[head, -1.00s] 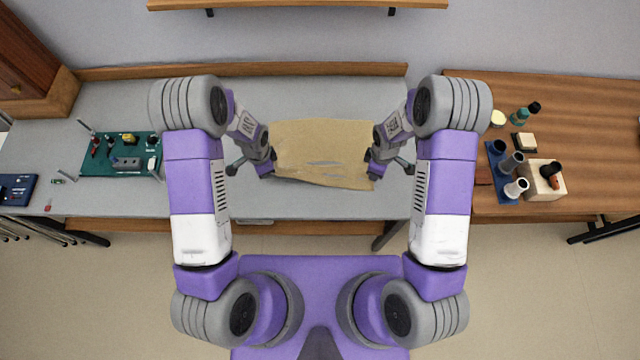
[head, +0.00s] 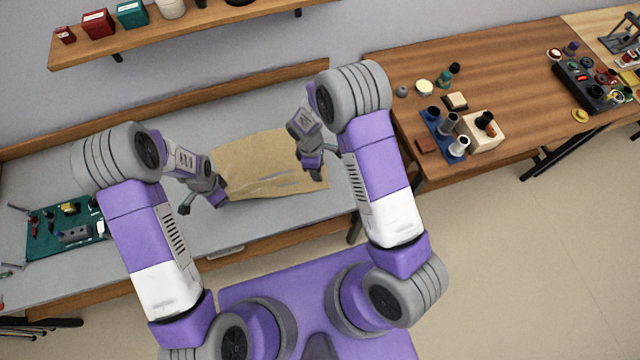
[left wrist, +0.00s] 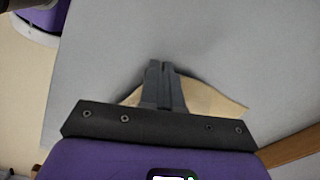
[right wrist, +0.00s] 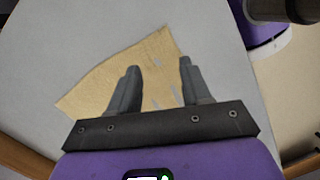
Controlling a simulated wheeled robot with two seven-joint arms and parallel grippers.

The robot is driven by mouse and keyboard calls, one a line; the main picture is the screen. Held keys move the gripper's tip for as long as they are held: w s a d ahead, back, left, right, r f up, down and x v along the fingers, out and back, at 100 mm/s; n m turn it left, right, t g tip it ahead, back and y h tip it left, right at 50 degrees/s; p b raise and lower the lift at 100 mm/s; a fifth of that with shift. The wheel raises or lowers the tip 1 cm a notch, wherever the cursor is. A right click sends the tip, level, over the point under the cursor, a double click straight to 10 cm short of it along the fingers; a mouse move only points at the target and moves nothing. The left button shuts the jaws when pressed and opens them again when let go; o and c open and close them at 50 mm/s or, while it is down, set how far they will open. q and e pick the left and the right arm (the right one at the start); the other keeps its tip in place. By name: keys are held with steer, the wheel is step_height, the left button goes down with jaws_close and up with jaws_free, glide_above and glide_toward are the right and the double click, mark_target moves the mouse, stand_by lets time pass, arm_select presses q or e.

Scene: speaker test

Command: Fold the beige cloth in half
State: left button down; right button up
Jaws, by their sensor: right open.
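The beige cloth (head: 255,165) lies on the grey table, with a few wrinkles along its near side. My left gripper (head: 221,201) is at its near left corner. In the left wrist view the left fingers (left wrist: 160,85) are together, with cloth (left wrist: 212,101) showing on both sides, and appear shut on its edge. My right gripper (head: 316,177) is over the cloth's near right part. In the right wrist view its fingers (right wrist: 158,85) are wide apart, with the cloth (right wrist: 105,78) below and between them. The fingers hide small parts of the cloth.
A green board with tools (head: 65,228) lies on the grey table (head: 255,225) at left. A wooden table (head: 440,75) at right holds a blue rack (head: 436,122), a pale block (head: 485,135) and a dark control box (head: 580,88). A wall shelf (head: 190,38) holds small containers.

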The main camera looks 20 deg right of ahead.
mark_target(325, 185)
steer(key=shift+s+d+f+m+h, duration=0.1)
steer(key=shift+s+f+h, duration=0.2)
steer(key=shift+f, duration=0.75)
steer(key=shift+s+d+f+m+h, duration=0.1)
steer(key=shift+s+d+f+h, duration=0.2)
steer(key=shift+f, duration=0.8)
steer(key=shift+s+a+f+m+h, duration=0.15)
steer(key=shift+f+h, duration=0.25)
steer(key=shift+f, duration=0.65)
steer(key=shift+d, duration=0.1)
steer(key=shift+c, duration=0.2)
jaws_close()
steer(key=shift+r, duration=2.55)
